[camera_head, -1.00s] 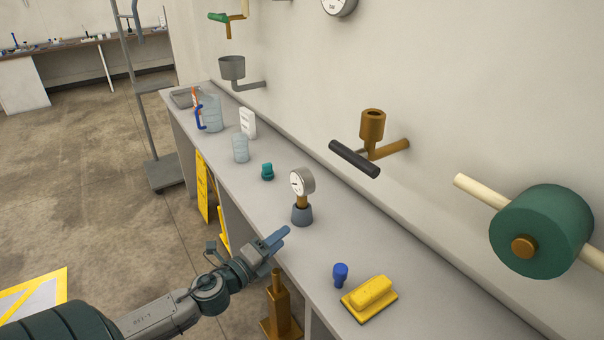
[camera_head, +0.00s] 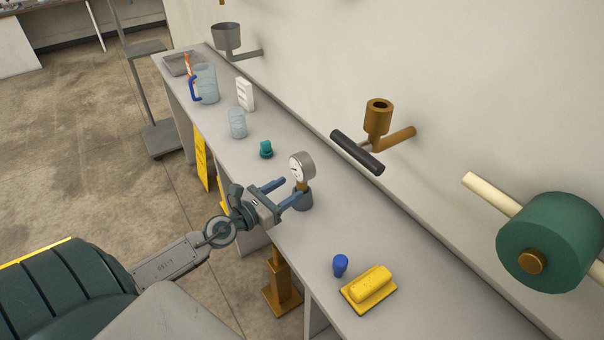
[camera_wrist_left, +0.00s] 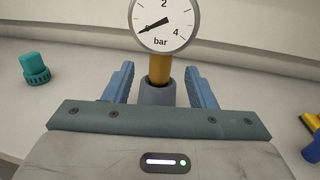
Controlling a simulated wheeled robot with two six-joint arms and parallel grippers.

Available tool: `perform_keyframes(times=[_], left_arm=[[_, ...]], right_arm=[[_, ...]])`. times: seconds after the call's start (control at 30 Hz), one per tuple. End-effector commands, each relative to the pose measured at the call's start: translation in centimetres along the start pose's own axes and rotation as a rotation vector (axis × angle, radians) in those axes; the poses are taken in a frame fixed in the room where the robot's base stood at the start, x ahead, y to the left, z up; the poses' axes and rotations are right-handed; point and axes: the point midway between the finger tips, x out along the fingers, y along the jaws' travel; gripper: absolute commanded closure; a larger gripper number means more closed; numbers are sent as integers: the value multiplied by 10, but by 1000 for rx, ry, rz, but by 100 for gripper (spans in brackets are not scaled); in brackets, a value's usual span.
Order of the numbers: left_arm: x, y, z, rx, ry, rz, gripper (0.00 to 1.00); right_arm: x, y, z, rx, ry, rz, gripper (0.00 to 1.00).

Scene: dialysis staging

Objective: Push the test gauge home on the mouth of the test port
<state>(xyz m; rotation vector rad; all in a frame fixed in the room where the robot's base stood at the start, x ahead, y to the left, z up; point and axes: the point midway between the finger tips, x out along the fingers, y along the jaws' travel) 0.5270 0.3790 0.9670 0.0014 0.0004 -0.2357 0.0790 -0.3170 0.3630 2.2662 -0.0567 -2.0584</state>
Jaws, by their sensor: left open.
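The test gauge (camera_head: 302,168) has a round white dial and a brass stem, and stands upright in a grey holder (camera_head: 303,201) on the bench. Its dial (camera_wrist_left: 164,22) and stem (camera_wrist_left: 160,69) also show in the left wrist view. My left gripper (camera_head: 292,188) is open and empty, with its blue fingers pointing at the stem. In the wrist view the stem and holder appear between the two fingers, with a gap on each side. A brass socket (camera_head: 378,120) on a wall pipe with a black handle looks like the test port; its mouth faces up.
The bench (camera_head: 335,225) holds a teal cap (camera_head: 266,149), a blue stopper (camera_head: 340,265) and a yellow block (camera_head: 369,289). Clear jars and a white bottle (camera_head: 245,94) stand farther back. A green roll (camera_head: 550,242) juts from the wall at right.

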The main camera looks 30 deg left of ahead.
Motion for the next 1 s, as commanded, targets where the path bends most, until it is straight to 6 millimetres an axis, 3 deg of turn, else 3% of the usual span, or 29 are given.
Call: perform_keyframes(times=[0.27, 0.6, 0.9, 1.0], left_arm=[[15, 0, 3, -3, -2, 1, 49], [56, 0, 4, -3, -1, 1, 49], [60, 0, 3, -2, 1, -1, 49], [60, 0, 3, -2, 1, -1, 67]], right_arm=[[-8, -6, -4, 3, 4, -7, 64], [-22, -11, -6, 6, 2, -13, 64], [-22, -4, -6, 3, 2, -6, 64], [-22, -3, -6, 2, 2, -5, 64]])
